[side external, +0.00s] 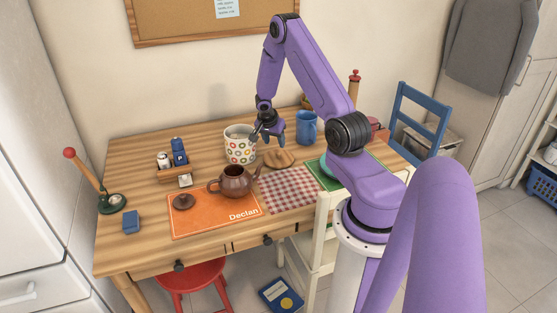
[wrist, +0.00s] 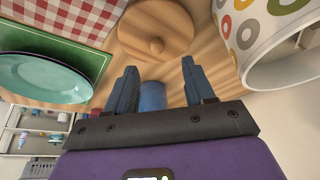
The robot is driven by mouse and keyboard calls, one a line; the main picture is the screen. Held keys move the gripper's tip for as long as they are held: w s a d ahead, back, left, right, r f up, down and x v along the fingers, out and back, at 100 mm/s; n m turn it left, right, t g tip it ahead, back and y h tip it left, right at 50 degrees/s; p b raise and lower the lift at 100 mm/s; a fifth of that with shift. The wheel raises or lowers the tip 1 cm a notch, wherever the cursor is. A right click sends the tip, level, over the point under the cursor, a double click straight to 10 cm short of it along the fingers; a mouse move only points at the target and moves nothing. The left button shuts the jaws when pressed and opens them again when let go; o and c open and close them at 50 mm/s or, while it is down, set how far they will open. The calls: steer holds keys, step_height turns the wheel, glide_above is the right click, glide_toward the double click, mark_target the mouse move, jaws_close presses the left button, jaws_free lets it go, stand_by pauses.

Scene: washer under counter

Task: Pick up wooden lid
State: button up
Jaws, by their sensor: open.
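The wooden lid (side external: 279,158) is a round light-brown disc with a small knob. It lies on the wooden table between the dotted pot and the checkered mat. In the wrist view the lid (wrist: 156,28) is at the top centre, beyond my fingertips. My gripper (side external: 272,136) is above the table, behind and a little left of the lid in the side view. In the wrist view my gripper (wrist: 160,78) shows two blue-grey fingers apart with nothing held between them. The fingers do not touch the lid.
The dotted pot (side external: 240,148) stands close to the gripper's left. A blue mug (side external: 306,128) stands behind, to the right. A brown teapot (side external: 234,182) sits on the orange mat (side external: 190,222). The red checkered mat (side external: 290,190) in front is clear. A teal plate (wrist: 45,78) lies on a green mat.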

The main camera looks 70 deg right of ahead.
mark_target(278, 153)
steer(key=shift+s+x, duration=0.2)
steer(key=shift+x, duration=3.2)
jaws_close()
